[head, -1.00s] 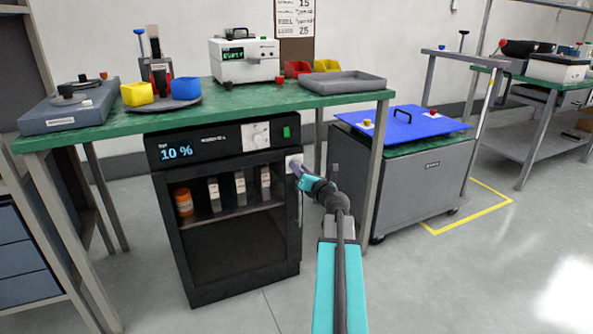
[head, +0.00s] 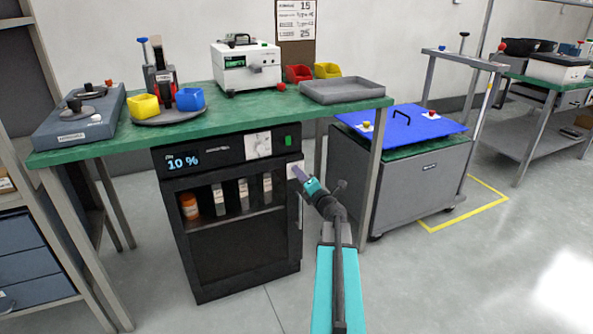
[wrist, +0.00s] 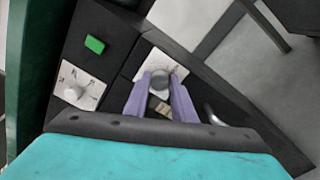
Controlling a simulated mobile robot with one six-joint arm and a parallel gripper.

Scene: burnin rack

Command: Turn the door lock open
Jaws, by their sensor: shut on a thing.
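The door lock is a round grey knob (wrist: 160,79) on a pale plate (wrist: 163,62) at the upper right of the black cabinet's front. In the wrist view my gripper (wrist: 160,85) has its two purple fingers on either side of the knob, shut on it. In the head view my gripper (head: 298,172) reaches the pale plate from the right, and the fingers hide the knob. The black cabinet (head: 240,290) has a door with a window, behind which an orange jar (head: 189,206) and several pale modules stand on a shelf. The door looks closed.
A dial (head: 258,145) and a green button (head: 288,140) are above the door. The green bench (head: 240,112) overhangs the cabinet. A blue-topped cart (head: 410,175) stands close on the right.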

